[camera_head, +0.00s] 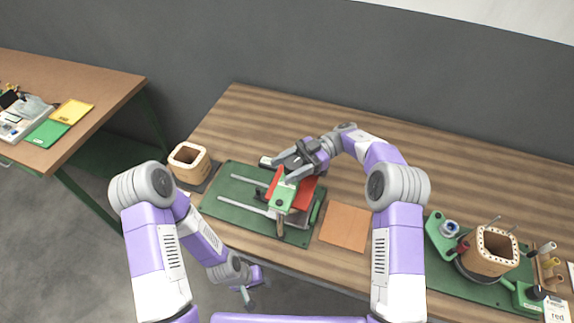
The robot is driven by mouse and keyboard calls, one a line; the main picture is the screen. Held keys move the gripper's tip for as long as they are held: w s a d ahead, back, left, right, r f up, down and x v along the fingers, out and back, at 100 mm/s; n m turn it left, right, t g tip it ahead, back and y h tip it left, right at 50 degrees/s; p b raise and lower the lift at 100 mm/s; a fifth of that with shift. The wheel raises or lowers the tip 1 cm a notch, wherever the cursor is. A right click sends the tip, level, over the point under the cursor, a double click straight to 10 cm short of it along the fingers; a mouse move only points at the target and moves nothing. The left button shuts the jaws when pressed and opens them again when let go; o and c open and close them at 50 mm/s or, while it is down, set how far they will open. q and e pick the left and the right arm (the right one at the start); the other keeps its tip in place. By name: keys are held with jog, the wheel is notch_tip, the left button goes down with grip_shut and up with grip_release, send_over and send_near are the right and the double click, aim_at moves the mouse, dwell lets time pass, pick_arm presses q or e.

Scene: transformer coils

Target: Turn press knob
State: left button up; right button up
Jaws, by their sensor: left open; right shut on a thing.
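The press (240,205) is a green base with two metal rails, red plates (307,193) and a green upright block (284,196). It stands near the front edge of the wooden table. My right gripper (290,176) reaches in from the upper right and is shut at the top of the green block. The press knob is hidden by its fingers, so its angle cannot be told. My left gripper (256,291) is open and empty, low in front of the table edge and apart from the press.
A square wooden coil former (188,163) stands left of the press. An orange-brown pad (345,226) lies to its right. A green winding fixture (440,240) with another former (490,250) and spools stands further right. The back of the table is clear.

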aim_at(301, 160)
dwell(0.5)
jog(key=o, duration=1)
jog(key=shift+c, duration=0.2)
jog(key=shift+p+v, duration=0.45)
jog(key=shift+v, duration=3.3)
